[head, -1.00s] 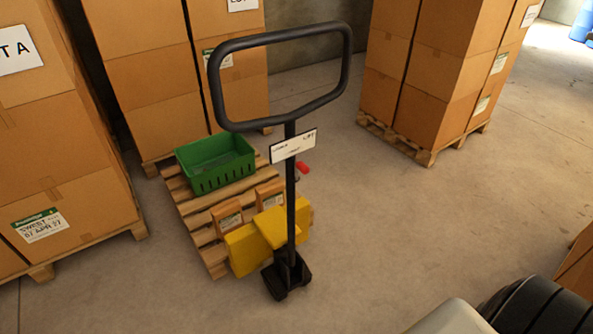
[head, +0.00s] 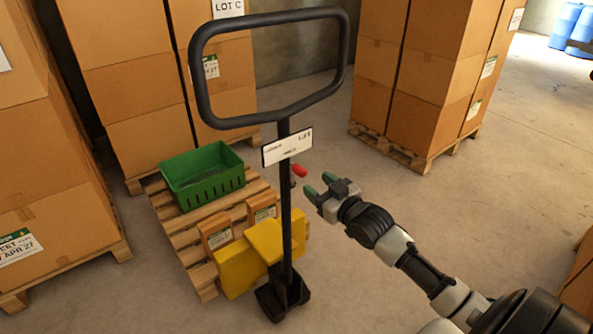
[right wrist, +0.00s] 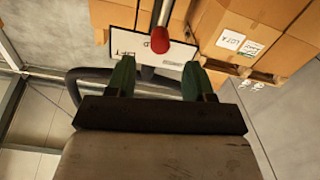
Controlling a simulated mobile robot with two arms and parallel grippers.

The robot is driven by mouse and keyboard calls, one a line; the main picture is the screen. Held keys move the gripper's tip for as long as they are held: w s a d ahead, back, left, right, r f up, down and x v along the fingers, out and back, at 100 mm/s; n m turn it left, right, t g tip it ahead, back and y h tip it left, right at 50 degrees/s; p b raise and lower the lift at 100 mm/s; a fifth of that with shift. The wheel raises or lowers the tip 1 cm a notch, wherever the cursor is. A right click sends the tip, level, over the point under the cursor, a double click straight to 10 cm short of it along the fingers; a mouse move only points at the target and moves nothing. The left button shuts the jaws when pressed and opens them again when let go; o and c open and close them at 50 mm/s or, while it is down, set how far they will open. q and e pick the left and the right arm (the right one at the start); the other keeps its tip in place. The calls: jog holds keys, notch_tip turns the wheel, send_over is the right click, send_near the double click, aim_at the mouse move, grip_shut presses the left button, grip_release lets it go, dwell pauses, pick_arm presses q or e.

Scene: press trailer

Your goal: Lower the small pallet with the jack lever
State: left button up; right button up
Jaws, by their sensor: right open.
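The pallet jack has a black loop handle (head: 345,50), a black pole and a yellow body (head: 238,268). Its lever has a red knob (head: 299,171), just right of the pole under a white label plate (head: 287,147). The small pallet (head: 183,238) is on the jack and carries a green crate (head: 203,178) and two small cartons. My right gripper (head: 318,189) is open, a little right of and below the red knob. In the right wrist view the red knob (right wrist: 162,43) shows beyond and between the two green fingertips (right wrist: 162,75). My left gripper is not in view.
Tall stacks of cartons on pallets stand at the left (head: 60,200), at the back (head: 130,80) and at the back right (head: 430,80). Blue barrels (head: 575,30) are at the far right. The concrete floor right of the jack is clear.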

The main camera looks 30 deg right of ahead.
aim_at(296, 168)
jog(key=w, duration=0.9)
jog(key=shift+a, duration=0.4)
jog(key=shift+f, duration=0.1)
grip_shut()
